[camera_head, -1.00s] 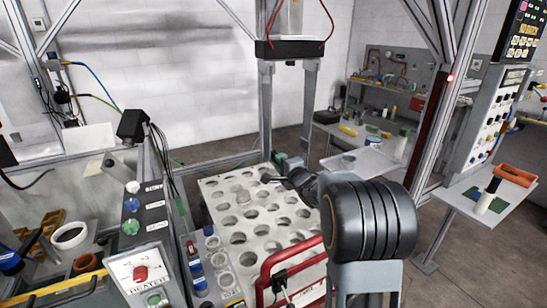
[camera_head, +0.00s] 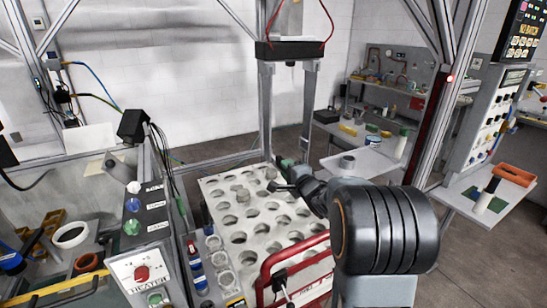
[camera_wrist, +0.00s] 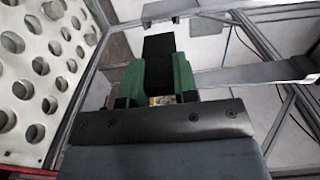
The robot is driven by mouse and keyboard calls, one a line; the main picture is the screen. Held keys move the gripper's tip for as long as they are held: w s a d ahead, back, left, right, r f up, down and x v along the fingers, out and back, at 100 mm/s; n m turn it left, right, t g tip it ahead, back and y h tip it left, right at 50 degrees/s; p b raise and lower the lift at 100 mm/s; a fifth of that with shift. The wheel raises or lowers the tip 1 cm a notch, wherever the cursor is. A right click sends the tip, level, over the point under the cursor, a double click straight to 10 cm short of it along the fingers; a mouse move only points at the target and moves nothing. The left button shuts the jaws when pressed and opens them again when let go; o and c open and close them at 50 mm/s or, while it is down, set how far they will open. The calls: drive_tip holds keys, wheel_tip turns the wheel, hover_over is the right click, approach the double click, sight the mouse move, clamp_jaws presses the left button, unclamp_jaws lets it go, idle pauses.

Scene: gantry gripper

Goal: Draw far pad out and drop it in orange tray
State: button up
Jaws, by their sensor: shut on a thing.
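My gripper (camera_head: 284,186) reaches over the holed white plate from the right, close by the foot of the gantry's left leg. In the wrist view my gripper (camera_wrist: 157,80) shows green blocks at both sides. It is shut on a dark pad (camera_wrist: 158,46), whose black face sticks out beyond the green blocks. Whether the pad still touches the gantry finger is too small to tell. The orange tray (camera_head: 514,174) is on a grey side table at the far right, well away from my gripper.
The gantry head (camera_head: 290,48) hangs above with two grey legs. A red rail (camera_head: 290,265) edges the holed plate (camera_head: 230,190).

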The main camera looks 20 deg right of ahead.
drive_tip(key=shift+s, duration=0.3)
drive_tip(key=s+d+p, duration=0.1)
drive_tip(key=s+p, duration=0.1)
drive_tip(key=s, duration=0.5)
drive_tip(key=shift+s, duration=0.4)
drive_tip(key=shift+a+f, duration=0.1)
idle(0.3)
